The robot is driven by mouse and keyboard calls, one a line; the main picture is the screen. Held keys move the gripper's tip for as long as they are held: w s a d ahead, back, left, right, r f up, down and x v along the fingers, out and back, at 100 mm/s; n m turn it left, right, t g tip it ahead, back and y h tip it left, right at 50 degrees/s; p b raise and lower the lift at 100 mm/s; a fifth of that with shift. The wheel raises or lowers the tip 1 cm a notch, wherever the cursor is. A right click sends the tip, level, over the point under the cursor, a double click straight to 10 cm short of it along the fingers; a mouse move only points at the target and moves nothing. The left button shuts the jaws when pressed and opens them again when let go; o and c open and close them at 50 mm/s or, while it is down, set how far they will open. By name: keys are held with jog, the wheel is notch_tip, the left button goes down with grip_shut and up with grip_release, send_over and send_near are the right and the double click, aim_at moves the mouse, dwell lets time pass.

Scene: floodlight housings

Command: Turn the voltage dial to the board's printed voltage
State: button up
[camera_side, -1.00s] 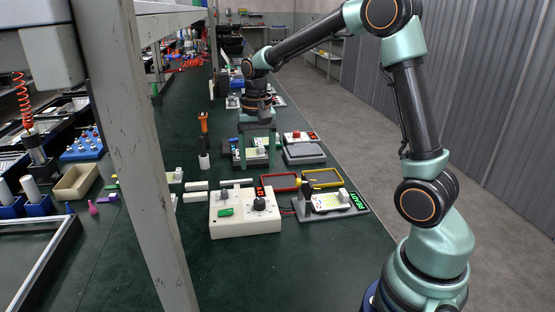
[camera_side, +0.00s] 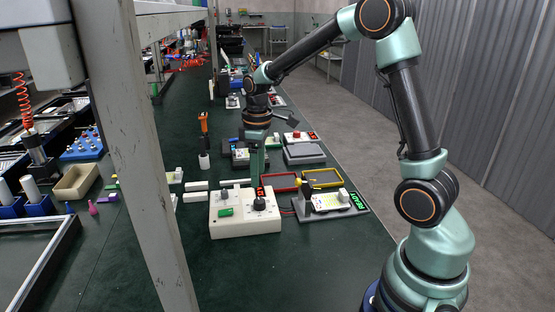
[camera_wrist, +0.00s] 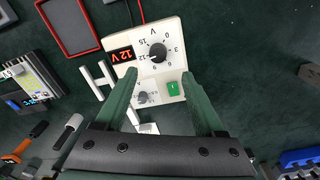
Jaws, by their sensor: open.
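The cream control box (camera_side: 245,222) stands on the green bench and also fills the top middle of the wrist view (camera_wrist: 177,32). Its black voltage dial (camera_wrist: 157,53) sits inside a printed scale of numbers up to 15. The red display (camera_wrist: 123,54) beside it reads 12 V. My gripper (camera_wrist: 159,75) is open and empty, pointing at the box, with the dial just beyond its fingertips and apart from them. In the side view my gripper (camera_side: 256,172) hangs over the box's back edge. A board (camera_side: 329,201) lies in a grey fixture right of the box; its printed voltage is unreadable.
A green switch (camera_wrist: 173,88) and a grey knob (camera_wrist: 143,97) are on the box. A red frame (camera_side: 280,182) and a yellow frame (camera_side: 322,178) lie behind. White bars (camera_side: 195,191) lie to the left. The bench in front of the box is clear.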

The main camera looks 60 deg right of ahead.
aim_at(260, 201)
jog(key=f, duration=0.8)
jog(key=shift+w+d+f, duration=0.1)
jog(key=shift+d+f, duration=0.1)
jog(key=shift+f, duration=0.2)
grip_shut()
